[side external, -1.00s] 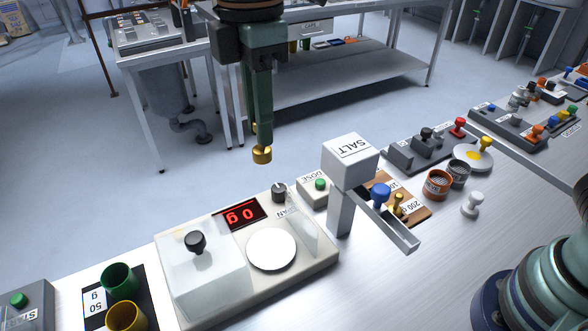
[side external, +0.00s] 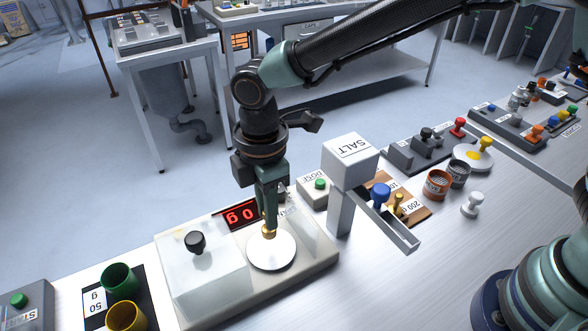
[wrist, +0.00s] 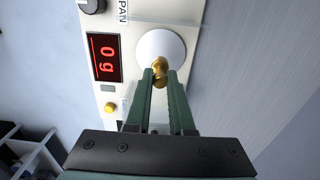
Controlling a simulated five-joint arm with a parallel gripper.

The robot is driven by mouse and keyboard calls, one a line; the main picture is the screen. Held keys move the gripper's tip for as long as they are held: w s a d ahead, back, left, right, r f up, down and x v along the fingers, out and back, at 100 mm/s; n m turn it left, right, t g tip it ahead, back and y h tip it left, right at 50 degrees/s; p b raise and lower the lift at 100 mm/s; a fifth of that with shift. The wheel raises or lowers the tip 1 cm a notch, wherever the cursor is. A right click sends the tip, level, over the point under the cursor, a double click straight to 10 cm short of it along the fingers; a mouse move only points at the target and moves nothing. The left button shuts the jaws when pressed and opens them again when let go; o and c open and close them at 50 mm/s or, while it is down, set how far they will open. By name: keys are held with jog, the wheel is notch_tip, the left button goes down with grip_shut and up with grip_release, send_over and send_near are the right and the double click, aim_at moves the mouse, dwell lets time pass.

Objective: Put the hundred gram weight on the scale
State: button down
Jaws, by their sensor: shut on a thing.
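My gripper (side external: 268,224) is shut on a small brass weight (side external: 269,232), just over the round white pan of the scale. The weight also shows between the fingertips in the wrist view (wrist: 160,72). The white pan (side external: 272,256) is bare apart from the weight above it; I cannot tell whether the two touch. The scale (side external: 322,258) has a red display (side external: 240,213) that reads 0 g, also in the wrist view (wrist: 105,57). A clear cover with a black knob (side external: 195,242) stands on the scale to the left of the pan.
The salt hopper (side external: 349,160) with its chute stands close to the right of the scale. A board (side external: 415,210) with another brass weight (side external: 399,203) lies behind the chute. Green (side external: 118,279) and yellow (side external: 126,317) cups stand at the left.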

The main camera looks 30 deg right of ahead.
jog(key=shift+f, duration=2)
jog(key=shift+f, duration=0.1)
jog(key=c, duration=0.8)
grip_release()
